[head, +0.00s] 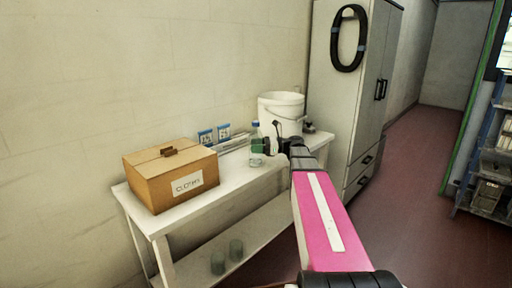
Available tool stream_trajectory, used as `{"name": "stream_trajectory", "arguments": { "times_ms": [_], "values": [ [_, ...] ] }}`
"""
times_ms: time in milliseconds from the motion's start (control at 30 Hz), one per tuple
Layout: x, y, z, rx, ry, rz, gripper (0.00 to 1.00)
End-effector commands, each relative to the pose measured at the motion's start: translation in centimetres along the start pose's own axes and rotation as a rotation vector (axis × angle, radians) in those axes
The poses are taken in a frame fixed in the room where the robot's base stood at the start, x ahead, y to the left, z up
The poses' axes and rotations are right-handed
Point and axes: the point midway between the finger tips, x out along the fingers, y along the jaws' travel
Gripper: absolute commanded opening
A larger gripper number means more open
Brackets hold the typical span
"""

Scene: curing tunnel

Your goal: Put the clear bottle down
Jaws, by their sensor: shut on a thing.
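The clear bottle (256,160) has a blue cap and stands upright at the far end of the white table (218,190), in front of the wall. My gripper (258,146) is shut around its middle, with green fingers covering part of it. The bottle's base shows just below the fingers, over the tabletop. I cannot tell whether the base touches the table or hangs slightly above it.
A cardboard box (170,176) labelled for cloths stands at the table's near left. A white bucket (281,113) stands behind my gripper. Blue-white cards (214,135) lean by the wall. Two grey-green jars (227,257) sit on the lower shelf. A tall cabinet (345,90) stands beyond. Tabletop between box and bottle is clear.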

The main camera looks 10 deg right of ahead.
Motion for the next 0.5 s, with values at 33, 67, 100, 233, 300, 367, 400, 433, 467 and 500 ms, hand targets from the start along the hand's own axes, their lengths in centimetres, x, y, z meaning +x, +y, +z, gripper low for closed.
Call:
{"name": "stream_trajectory", "arguments": {
  "times_ms": [33, 67, 100, 233, 300, 367, 400, 433, 467, 500],
  "values": [
    [0.0, 0.0, -0.05, 0.0, -0.001, 0.0, 0.29],
    [0.0, 0.0, -0.13, 0.0, -0.001, 0.0, 0.29],
    [0.0, -0.01, -0.23, 0.0, -0.001, 0.0, 0.29],
    [0.0, 0.0, -0.21, 0.0, 0.0, 0.0, 0.89],
    [0.0, 0.0, -0.2, 0.0, 0.0, 0.0, 0.89],
    [0.0, 0.0, -0.2, 0.0, 0.0, 0.0, 0.89],
    [0.0, 0.0, -0.2, 0.0, 0.0, 0.0, 0.89],
    [0.0, 0.0, -0.19, 0.0, 0.0, 0.0, 0.89],
    [0.0, 0.0, -0.16, 0.0, 0.0, 0.0, 0.89],
    [0.0, 0.0, -0.08, 0.0, 0.0, 0.0, 0.89]
  ]
}}
